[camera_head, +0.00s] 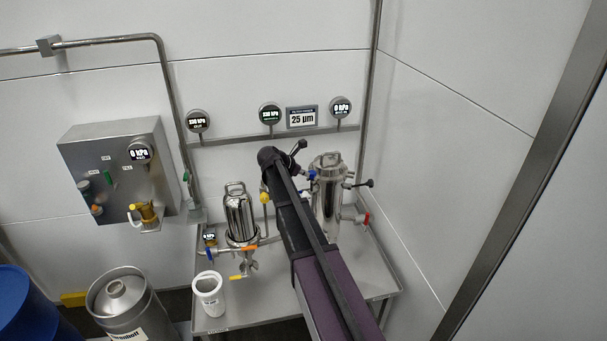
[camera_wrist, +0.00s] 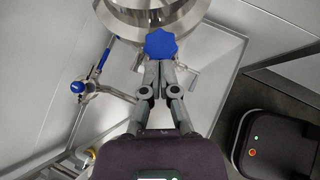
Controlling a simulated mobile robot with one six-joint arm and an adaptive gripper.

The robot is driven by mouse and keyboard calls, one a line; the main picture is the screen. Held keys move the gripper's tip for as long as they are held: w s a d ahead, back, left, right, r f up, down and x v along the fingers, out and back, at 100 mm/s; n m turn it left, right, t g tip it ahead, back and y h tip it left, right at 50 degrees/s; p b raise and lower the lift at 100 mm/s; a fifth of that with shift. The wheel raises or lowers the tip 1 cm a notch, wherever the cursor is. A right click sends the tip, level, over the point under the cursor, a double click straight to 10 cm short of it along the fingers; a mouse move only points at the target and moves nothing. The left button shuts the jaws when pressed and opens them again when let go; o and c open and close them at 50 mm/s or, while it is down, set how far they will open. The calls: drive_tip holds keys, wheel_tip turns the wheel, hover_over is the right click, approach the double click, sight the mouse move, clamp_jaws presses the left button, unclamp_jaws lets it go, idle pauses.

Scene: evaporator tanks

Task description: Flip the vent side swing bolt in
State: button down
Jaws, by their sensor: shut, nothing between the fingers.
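In the wrist view, a blue star-shaped knob (camera_wrist: 160,43) sits beside the rim of a shiny round steel vessel (camera_wrist: 190,12). It looks like the head of a swing bolt; its shank is hidden. My gripper (camera_wrist: 158,70) is shut and empty, its fingertips right below the knob in the picture. I cannot tell whether they touch it. In the head view, the tall steel housing (camera_head: 330,205) stands on the table to the right of my arm, with a small blue part (camera_head: 311,175) at its upper left. My gripper is hidden there behind my arm.
A steel table (camera_head: 375,265) carries a second, smaller housing (camera_head: 238,215) and a white bucket (camera_head: 208,294). A black-knobbed handle (camera_head: 368,183) sticks out right of the tall housing. A blue-ended valve handle (camera_wrist: 77,87) lies left of my gripper. Gauges hang on the wall.

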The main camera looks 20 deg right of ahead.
drive_tip(key=a+f+p+v, duration=0.1)
drive_tip(key=p+v, duration=0.6)
drive_tip(key=v, duration=0.6)
drive_tip(key=shift+s+f, duration=0.15)
idle(0.5)
drive_tip(key=s+a+f+m+g+y, duration=0.1)
drive_tip(key=s+a+f+m+y, duration=0.1)
drive_tip(key=s+m, duration=0.5)
drive_tip(key=s+a+f+m+g+y, duration=0.1)
drive_tip(key=s+a+f+m+y, duration=0.1)
drive_tip(key=s+a+m+y, duration=0.2)
drive_tip(key=s+a+f+m+g+y, duration=0.1)
drive_tip(key=s+a+f+m+y, duration=0.2)
drive_tip(key=s+m, duration=0.7)
drive_tip(key=s, duration=0.7)
drive_tip(key=shift+s+y, duration=0.2)
drive_tip(key=shift+y, duration=0.1)
drive_tip(key=shift+a, duration=0.15)
